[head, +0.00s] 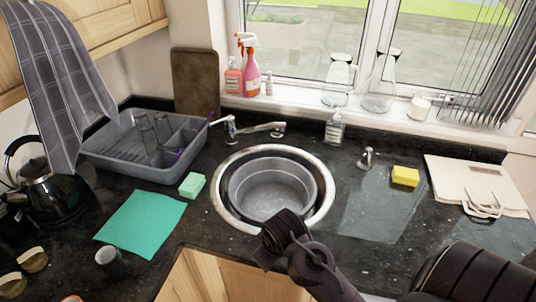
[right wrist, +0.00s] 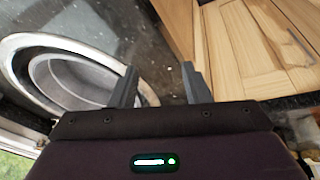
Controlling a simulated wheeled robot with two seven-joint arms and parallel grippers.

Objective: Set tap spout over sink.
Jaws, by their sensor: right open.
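The chrome tap (head: 256,130) stands on the counter behind the round sink. Its long thin part lies roughly sideways along the back of the sink, not out over the bowl; which end is the spout tip is hard to tell. The round steel sink (head: 222,205) has a grey tub-like bowl inside and also shows in the right wrist view (right wrist: 22,68). My right gripper (right wrist: 158,72) is open and empty, with dark counter and cabinet front beyond its fingers. In the head view its arm reaches to the sink's front rim, and the fingers are hidden. My left gripper is not visible.
A grey dish rack (head: 140,168) with glasses stands left of the tap. A green sponge (head: 192,185) and a teal cloth (head: 142,222) lie left of the sink. A clear soap bottle (head: 334,130), small chrome fitting (head: 367,158) and yellow sponge (head: 405,176) stand right.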

